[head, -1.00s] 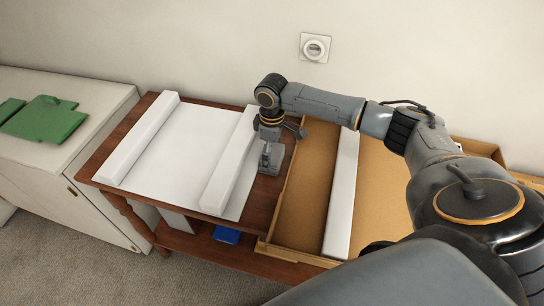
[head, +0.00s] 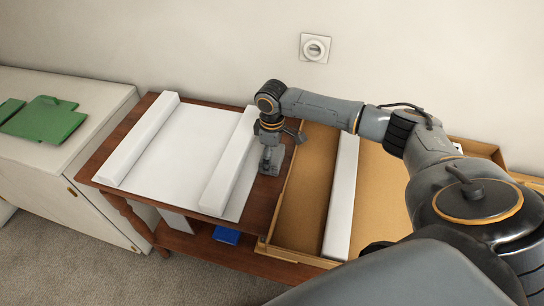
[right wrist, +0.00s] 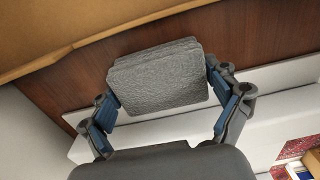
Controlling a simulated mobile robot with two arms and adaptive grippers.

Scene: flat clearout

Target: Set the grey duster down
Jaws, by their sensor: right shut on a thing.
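The grey duster (right wrist: 158,78) shows in the right wrist view as a folded, rough-textured block between the two fingers. My right gripper (right wrist: 163,88) is shut on it. In the head view my right gripper (head: 269,160) points down over the bare strip of the brown wooden table (head: 262,195), between a white bar and the cardboard box. The duster is hard to make out there, and I cannot tell whether it touches the wood. My left gripper is not in view.
White bars (head: 231,165) and (head: 142,140) edge a white sheet (head: 185,150) on the table. The open cardboard box (head: 305,180), with a white divider (head: 341,195), stands right. Green pieces (head: 45,120) lie on the white cabinet (head: 98,105). A blue thing (head: 227,235) is on the lower shelf.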

